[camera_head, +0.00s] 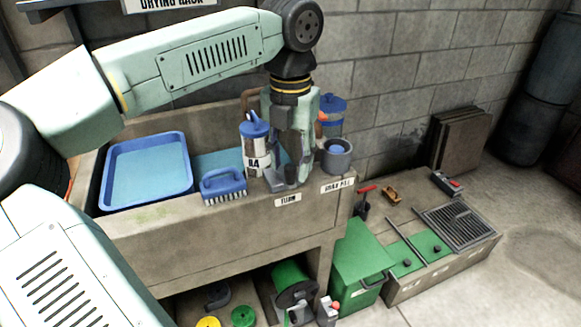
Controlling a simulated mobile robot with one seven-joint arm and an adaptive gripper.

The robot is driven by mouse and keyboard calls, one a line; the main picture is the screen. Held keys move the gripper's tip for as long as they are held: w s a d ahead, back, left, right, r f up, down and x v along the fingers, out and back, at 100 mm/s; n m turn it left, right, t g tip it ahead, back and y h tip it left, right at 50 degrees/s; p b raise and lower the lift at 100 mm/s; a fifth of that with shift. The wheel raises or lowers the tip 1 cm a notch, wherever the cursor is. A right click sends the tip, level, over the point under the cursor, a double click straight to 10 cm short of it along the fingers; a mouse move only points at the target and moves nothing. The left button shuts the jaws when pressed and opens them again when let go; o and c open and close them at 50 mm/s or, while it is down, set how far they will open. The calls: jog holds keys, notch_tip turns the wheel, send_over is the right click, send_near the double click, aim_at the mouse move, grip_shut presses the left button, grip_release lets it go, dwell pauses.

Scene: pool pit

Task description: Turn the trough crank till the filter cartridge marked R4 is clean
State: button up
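My gripper (284,176) points down at the front wall of the concrete trough (160,236), above the label that seems to read "TURN" (288,200). Its dark fingertips are low at the rim, close together; I cannot tell whether they hold anything. No crank can be made out clearly; my gripper may hide it. A white cylinder with a blue cap (256,130) stands just left of my gripper.
A blue tray (104,203) and blue brush (224,186) sit left of my gripper. A grey pot (337,158) and a blue-lidded container (334,104) stand right. A green bin (358,262), hose reel (293,283) and floor grate (460,228) are lower.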

notch_tip(320, 180, up, 10)
jog(key=shift+f, duration=0.2)
dwell(0.5)
